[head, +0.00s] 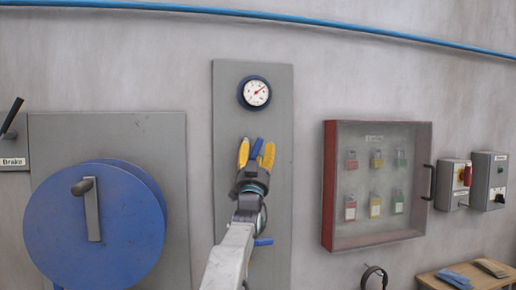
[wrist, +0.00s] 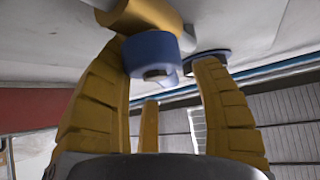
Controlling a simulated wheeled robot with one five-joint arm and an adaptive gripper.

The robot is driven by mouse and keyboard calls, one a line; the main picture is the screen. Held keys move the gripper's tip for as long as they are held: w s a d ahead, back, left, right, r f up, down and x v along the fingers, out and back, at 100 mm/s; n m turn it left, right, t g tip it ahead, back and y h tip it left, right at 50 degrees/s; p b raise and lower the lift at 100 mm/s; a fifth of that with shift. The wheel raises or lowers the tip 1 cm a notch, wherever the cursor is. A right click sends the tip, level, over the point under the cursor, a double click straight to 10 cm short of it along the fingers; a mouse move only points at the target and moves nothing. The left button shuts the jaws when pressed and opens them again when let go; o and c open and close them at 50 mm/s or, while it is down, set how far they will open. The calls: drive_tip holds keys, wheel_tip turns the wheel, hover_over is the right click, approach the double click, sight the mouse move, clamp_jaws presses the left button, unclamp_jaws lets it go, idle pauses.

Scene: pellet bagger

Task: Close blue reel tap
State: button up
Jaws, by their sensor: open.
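My gripper (head: 256,153) has yellow fingers and is raised in front of a tall grey panel. Its fingers are spread apart. A blue tap handle (head: 257,147) shows between the fingertips, pointing up and slightly right. In the wrist view, a blue end piece (wrist: 150,53) on a brass-coloured body (wrist: 140,14) sits between the open fingers, close to the left one; I cannot tell whether they touch. A second blue handle (head: 263,242) sticks out sideways lower on the panel, partly hidden behind my arm. The tap's body is hidden by my gripper in the head view.
A round gauge (head: 256,92) is above my gripper. A blue reel (head: 125,235) with a crank is at left, beside a brake lever (head: 12,115). A red-sided padlock cabinet (head: 329,187) and switch boxes (head: 488,180) are at right. A wooden table (head: 430,282) stands lower right.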

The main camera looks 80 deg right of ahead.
drive_tip(key=shift+d, duration=0.1)
idle(0.3)
drive_tip(key=shift+r, duration=0.1)
clamp_jaws()
drive_tip(key=shift+s, duration=0.1)
